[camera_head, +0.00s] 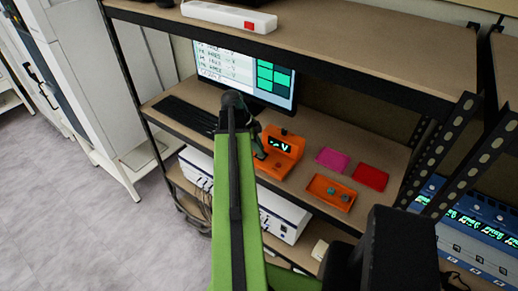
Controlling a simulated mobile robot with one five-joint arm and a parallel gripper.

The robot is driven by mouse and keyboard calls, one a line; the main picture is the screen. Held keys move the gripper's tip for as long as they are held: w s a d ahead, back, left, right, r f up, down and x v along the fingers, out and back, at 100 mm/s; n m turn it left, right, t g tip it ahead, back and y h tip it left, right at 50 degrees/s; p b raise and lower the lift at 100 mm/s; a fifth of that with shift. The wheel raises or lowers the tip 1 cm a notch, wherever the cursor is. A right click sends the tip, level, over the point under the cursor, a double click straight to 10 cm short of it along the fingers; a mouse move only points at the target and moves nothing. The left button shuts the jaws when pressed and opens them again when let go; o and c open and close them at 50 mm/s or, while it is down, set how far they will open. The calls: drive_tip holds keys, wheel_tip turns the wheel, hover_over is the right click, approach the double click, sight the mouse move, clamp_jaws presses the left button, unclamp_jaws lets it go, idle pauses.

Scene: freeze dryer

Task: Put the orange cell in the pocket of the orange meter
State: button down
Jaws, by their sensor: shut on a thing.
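The orange meter (283,147) stands on the middle shelf, right of my arm, with a lit dark display on its front. My gripper (260,153) is at the left side of the meter, close to its base, and partly hidden by my green arm. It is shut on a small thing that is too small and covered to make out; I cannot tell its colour. I cannot clearly see the meter's pocket. An orange tray (318,185) lies right of the meter with small dark teal pieces in it. No orange cell shows clearly.
A pink tray (332,160) and a red tray (370,177) lie behind and right of the orange tray. A monitor (244,68) and black keyboard (187,115) are at the left. The upper shelf (330,38) overhangs the back. Bare shelf shows between the meter and trays.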

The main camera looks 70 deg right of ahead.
drive_tip(key=shift+f+b, duration=0.6)
idle(0.3)
drive_tip(key=shift+s+a+f+b, duration=0.15)
drive_tip(key=shift+a+f+b, duration=0.3)
drive_tip(key=shift+a+b, duration=0.2)
idle(2.0)
drive_tip(key=shift+d+r, duration=0.1)
drive_tip(key=shift+d, duration=0.05)
idle(0.5)
drive_tip(key=c, duration=1.2)
unclamp_jaws()
drive_tip(key=shift+c, duration=0.2)
drive_tip(key=shift+o, duration=0.4)
drive_tip(key=r+p, duration=0.2)
drive_tip(key=w+r+p, duration=0.1)
drive_tip(key=shift+d+p, duration=0.35)
drive_tip(key=shift+p, duration=0.05)
drive_tip(key=p+v, duration=1.3)
drive_tip(key=v, duration=0.2)
drive_tip(key=shift+a+p, duration=0.3)
